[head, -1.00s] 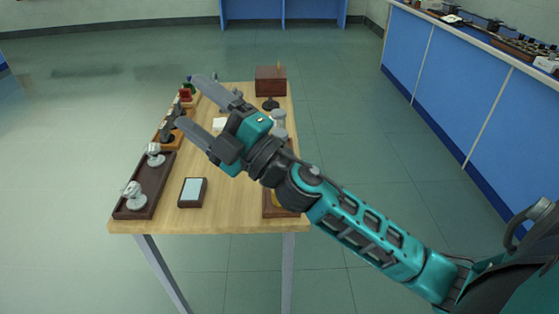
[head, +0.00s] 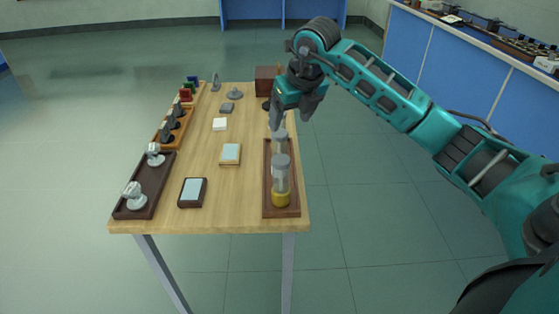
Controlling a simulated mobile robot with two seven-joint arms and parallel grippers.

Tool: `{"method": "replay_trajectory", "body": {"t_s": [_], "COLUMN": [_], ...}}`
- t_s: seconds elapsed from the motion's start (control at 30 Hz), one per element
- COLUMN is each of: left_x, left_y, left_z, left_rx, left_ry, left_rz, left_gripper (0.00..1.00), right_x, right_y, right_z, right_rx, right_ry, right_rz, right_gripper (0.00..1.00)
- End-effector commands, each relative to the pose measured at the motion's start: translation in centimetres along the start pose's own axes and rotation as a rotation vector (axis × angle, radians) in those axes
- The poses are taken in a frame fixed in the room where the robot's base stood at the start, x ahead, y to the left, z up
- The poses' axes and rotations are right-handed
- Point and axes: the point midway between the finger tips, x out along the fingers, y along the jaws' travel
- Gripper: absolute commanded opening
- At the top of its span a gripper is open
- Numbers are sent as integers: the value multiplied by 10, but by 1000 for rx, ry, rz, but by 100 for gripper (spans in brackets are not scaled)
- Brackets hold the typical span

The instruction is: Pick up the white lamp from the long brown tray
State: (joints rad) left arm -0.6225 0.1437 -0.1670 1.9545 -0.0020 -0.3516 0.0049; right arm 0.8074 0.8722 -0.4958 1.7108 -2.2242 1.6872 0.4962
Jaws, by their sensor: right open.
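A long reddish-brown tray (head: 292,207) lies along the right edge of the wooden table. In it stands an upright clear cylinder with a grey cap and a yellow base (head: 281,180). Behind it stands a similar pale, grey-capped cylinder (head: 279,141), whose base is mostly hidden. I cannot tell whether it is the white lamp. My right gripper (head: 290,122) is open, fingers pointing down, above the tray's far end near this cylinder; I see nothing between its fingers. Two whitish lamp-like heads (head: 133,194) on round bases stand in a dark brown tray (head: 153,190) at the left. My left gripper is out of view.
A dark-framed pad (head: 192,192), a wood-framed pad (head: 230,154) and a white block (head: 220,124) lie mid-table. An orange-brown rack (head: 176,134) holds several black pieces. A brown box (head: 266,80) stands at the far right.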

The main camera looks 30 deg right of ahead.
Motion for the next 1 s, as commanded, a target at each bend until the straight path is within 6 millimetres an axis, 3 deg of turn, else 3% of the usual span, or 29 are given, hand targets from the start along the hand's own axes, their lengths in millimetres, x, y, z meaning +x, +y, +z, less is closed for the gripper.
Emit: {"method": "replay_trajectory", "body": {"t_s": [0.3, 0.57, 0.8, 1.0], "left_x": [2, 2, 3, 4], "left_y": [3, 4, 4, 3], "left_z": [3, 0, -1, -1], "left_rx": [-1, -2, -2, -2], "left_ry": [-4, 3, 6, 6], "left_rz": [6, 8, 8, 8], "left_gripper": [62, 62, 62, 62], "right_x": [58, 79, 114, 122], "right_y": [2, 3, 5, 5], "right_z": [-1, 0, 3, 4], "right_rx": [0, -1, -1, -3], "right_ry": [5, 5, 4, 2], "right_rz": [3, 5, 5, 3], "right_gripper": [72, 72, 72, 72]}}
